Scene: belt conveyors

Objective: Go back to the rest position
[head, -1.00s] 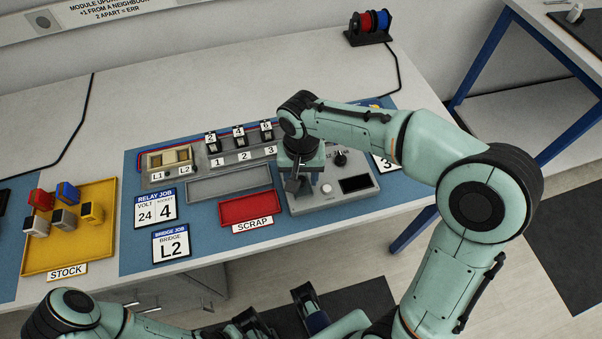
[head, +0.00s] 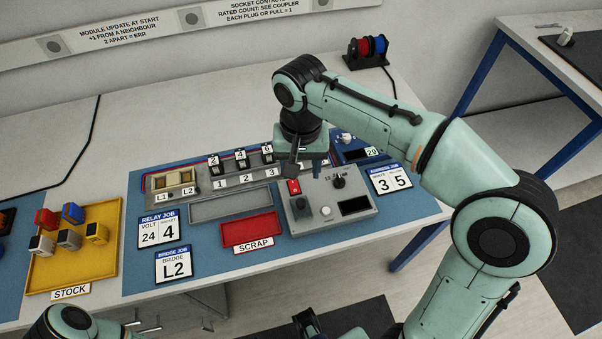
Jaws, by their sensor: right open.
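My right gripper (head: 303,168) points down above the grey console (head: 334,217), apart from it. It is open, with nothing visible between its fingers. The console has a red switch (head: 293,187), a black knob (head: 338,182), a pale round button (head: 325,211) and a dark display (head: 355,206). My left arm (head: 70,322) shows only at the bottom left edge. A dark part at the bottom edge (head: 308,323) may belong to my left gripper; most of it is out of frame.
A yellow stock tray (head: 110,243) holds several coloured blocks. A red scrap tray (head: 250,229) and an empty grey tray (head: 230,206) lie left of the console. A numbered socket row (head: 246,177) and a blue unit (head: 352,150) stand behind. Job cards lie on the blue mat.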

